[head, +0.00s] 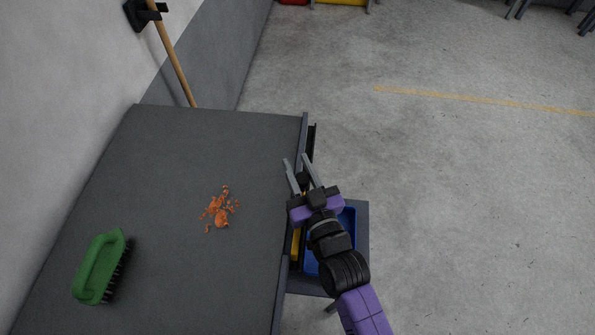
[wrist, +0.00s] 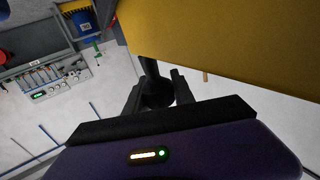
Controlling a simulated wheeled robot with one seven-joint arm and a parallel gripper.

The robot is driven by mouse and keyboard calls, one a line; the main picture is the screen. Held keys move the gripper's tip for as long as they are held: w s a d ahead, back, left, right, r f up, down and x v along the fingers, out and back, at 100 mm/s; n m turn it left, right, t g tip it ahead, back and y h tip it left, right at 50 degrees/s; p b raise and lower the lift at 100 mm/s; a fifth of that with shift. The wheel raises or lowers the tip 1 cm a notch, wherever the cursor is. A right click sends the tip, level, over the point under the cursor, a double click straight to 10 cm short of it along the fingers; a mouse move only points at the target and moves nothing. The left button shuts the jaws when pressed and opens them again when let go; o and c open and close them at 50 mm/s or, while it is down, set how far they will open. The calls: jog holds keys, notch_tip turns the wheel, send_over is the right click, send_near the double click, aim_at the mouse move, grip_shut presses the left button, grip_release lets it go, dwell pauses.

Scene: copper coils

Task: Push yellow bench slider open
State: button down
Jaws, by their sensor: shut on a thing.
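The yellow bench slider (head: 296,242) shows as a narrow strip at the right edge of the dark bench top, mostly hidden by the bench and my arm. In the wrist view its flat yellow face (wrist: 225,40) fills the upper right. My gripper (head: 297,162) is at the bench's right edge, with its fingers on either side of a dark handle (wrist: 150,72). The wrist view shows this handle between the fingers, beside the yellow face. My gripper is shut on it. How far the slider stands out is hard to tell.
The bench top (head: 160,170) holds a green brush (head: 100,266) and a small heap of copper bits (head: 221,208). A blue tray (head: 346,222) sits on a grey shelf right of the bench, partly behind my arm. Open concrete floor (head: 460,190) lies to the right.

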jog(key=w+b, duration=1.6)
jog(key=w, duration=0.1)
jog(key=shift+d+b, duration=0.3)
jog(key=shift+w+r+b, duration=0.1)
jog(key=shift+w+b, duration=0.2)
jog(key=shift+w, duration=0.35)
jog(key=c, duration=1.1)
grip_release()
jog(key=shift+w, duration=0.1)
jog(key=shift+o, duration=0.2)
jog(key=v, duration=0.8)
jog(key=shift+w, duration=0.1)
